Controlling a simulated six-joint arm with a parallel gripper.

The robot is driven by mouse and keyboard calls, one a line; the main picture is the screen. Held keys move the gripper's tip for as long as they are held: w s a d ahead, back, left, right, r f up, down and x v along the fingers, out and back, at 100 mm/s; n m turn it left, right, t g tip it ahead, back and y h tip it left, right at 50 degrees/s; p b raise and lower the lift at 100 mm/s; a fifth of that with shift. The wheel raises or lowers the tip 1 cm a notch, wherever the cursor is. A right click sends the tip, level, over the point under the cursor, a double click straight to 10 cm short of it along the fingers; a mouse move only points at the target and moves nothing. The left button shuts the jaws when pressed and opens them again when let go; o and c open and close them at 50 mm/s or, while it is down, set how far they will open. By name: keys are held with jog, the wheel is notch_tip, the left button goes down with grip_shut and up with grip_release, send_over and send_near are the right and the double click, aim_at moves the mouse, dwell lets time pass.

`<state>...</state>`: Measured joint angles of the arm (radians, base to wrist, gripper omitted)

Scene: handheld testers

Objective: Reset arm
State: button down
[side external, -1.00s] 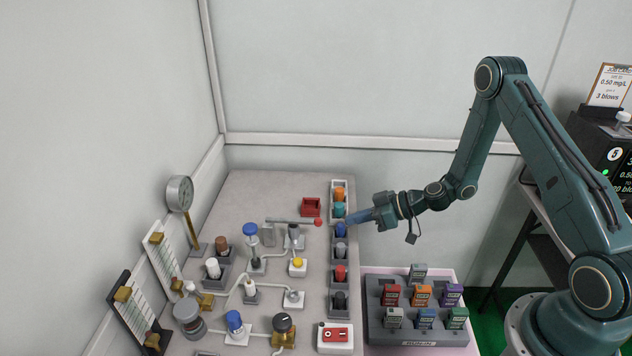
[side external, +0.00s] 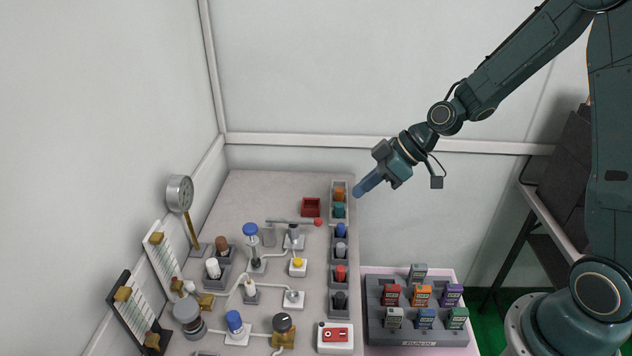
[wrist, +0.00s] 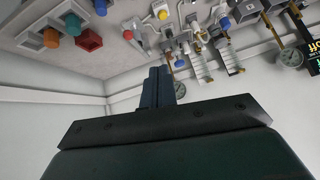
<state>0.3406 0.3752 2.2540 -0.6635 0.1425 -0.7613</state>
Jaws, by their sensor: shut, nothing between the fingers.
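My gripper (side external: 364,188) is shut and empty, with its blue fingers pressed together. It points down and left in the side view, in the air near the back right corner of the workbench (side external: 275,187). The closed fingers (wrist: 157,88) also show in the middle of the wrist view. A column of grey holders with coloured caps stands along the bench's right edge. The orange cap (side external: 339,194) and teal cap (side external: 339,210) are the nearest to my gripper, and the fingers look apart from them.
A tray of small coloured testers (side external: 422,298) stands right of the bench. A dial gauge (side external: 180,193), valves, pipes and a red open box (side external: 311,206) crowd the bench. A dark cabinet (side external: 562,170) stands at the far right. The air above the bench is clear.

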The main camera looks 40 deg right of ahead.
jog(key=s+r+m+h, duration=0.2)
jog(key=s+r, duration=0.3)
jog(key=s, duration=0.3)
jog(key=s+d+r+m+h, duration=0.1)
jog(key=s+r+m+h, duration=0.1)
jog(key=s+r, duration=0.3)
jog(key=s+d+r+m+h, duration=0.1)
jog(key=s+r, duration=0.4)
jog(key=s, duration=0.6)
jog(key=shift+m+h, duration=0.5)
jog(key=shift+m, duration=0.7)
jog(key=shift+d, duration=0.1)
